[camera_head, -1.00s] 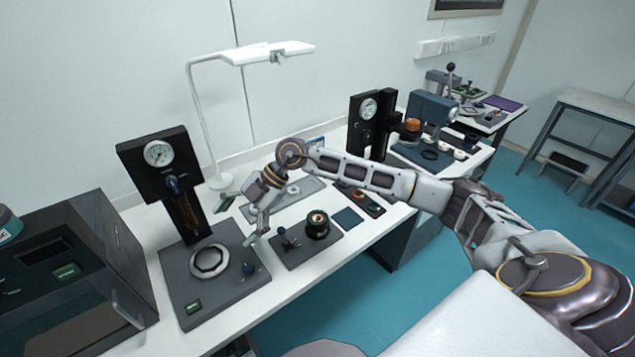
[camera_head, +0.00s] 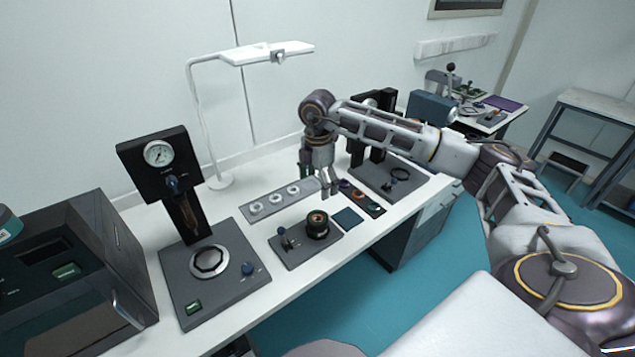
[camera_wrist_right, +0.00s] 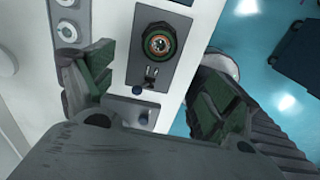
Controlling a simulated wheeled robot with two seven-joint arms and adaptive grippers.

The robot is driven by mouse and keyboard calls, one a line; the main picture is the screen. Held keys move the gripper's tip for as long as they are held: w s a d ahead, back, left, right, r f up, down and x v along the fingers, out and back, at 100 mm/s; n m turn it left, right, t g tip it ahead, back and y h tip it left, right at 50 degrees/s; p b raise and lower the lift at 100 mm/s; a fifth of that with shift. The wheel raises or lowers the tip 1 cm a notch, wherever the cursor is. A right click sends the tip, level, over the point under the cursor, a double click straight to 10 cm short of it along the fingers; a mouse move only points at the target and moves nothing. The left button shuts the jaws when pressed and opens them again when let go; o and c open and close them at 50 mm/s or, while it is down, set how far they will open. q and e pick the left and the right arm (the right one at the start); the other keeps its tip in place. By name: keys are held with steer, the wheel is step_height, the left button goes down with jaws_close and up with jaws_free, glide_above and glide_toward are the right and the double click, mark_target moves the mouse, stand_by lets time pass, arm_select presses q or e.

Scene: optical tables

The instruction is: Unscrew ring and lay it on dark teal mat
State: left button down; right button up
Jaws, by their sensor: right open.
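The dark teal mat (camera_head: 348,218) lies flat and bare on the white bench. Just left of it, a round fitting with a ring (camera_head: 318,217) around its top stands on a dark grey base plate (camera_head: 292,255). The ring and fitting also show in the wrist view (camera_wrist_right: 158,42), with green and reddish bands; which band is the ring I cannot tell. My right gripper (camera_head: 330,192) points down, empty, above the bench behind the fitting and mat. In the wrist view its fingers (camera_wrist_right: 150,88) are spread wide, with the fitting beyond them. My left gripper is out of view.
A grey strip with several pale rings (camera_head: 274,199) lies behind the base plate. A gauge press (camera_head: 160,165) stands left, with a lamp (camera_head: 220,180) behind it. A dark tray with small parts (camera_head: 368,203) sits right of the mat. Bare bench lies in front of the base plate.

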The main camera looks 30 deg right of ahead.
mark_target(318, 218)
steer(key=shift+f, duration=0.1)
steer(key=shift+f+p, duration=1.15)
steer(key=shift+f, duration=5.65)
steer(key=c, duration=1.1)
steer(key=shift+o, duration=0.2)
steer(key=shift+n, duration=0.4)
